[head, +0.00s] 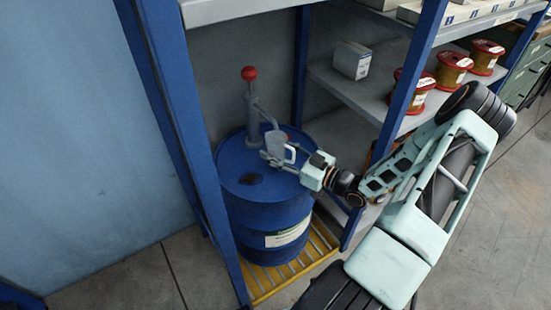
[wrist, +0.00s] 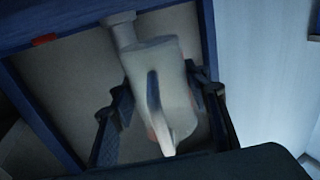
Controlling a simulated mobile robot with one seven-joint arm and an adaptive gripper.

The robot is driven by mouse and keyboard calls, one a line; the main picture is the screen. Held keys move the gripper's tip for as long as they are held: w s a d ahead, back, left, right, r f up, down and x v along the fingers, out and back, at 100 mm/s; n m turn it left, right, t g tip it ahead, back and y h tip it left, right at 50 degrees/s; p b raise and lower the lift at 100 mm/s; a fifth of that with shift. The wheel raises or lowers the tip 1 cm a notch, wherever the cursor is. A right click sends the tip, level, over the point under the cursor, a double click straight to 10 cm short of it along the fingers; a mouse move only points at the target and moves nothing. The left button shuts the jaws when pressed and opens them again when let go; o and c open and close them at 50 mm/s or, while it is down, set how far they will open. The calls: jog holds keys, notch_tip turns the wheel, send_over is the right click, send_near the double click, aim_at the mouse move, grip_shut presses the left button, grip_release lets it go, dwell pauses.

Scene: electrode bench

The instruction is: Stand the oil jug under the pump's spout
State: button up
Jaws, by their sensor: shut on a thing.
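The oil jug (head: 277,146) is a small pale grey vessel with a looped handle, over the top of the blue drum. It fills the middle of the wrist view (wrist: 178,75), handle towards the camera. My gripper (head: 275,158) is shut on the jug, with one finger on each side of it in the wrist view (wrist: 165,112). The grey pump (head: 253,106) with a red knob stands on the drum. Its spout (head: 270,122) bends down close to the jug's top. I cannot tell whether the jug's base touches the drum.
The blue drum (head: 245,202) stands on a yellow slatted pallet (head: 322,243) inside a rack. Blue rack posts (head: 192,110) flank it, and a shelf (head: 240,8) lies above. Red-flanged spools (head: 453,69) and a pale box (head: 352,60) sit on the right-hand shelf.

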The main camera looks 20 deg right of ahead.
aim_at(284, 161)
jog(key=shift+f+b, duration=0.55)
jog(key=shift+f, duration=1.15)
jog(key=shift+f, duration=0.15)
jog(key=o, duration=1.2)
jog(key=shift+c, duration=0.2)
jog(key=shift+r, duration=0.25)
jog(key=p+v, duration=0.1)
jog(key=v, duration=1.1)
jog(key=shift+f+p, duration=0.15)
jog(key=shift+p, duration=0.15)
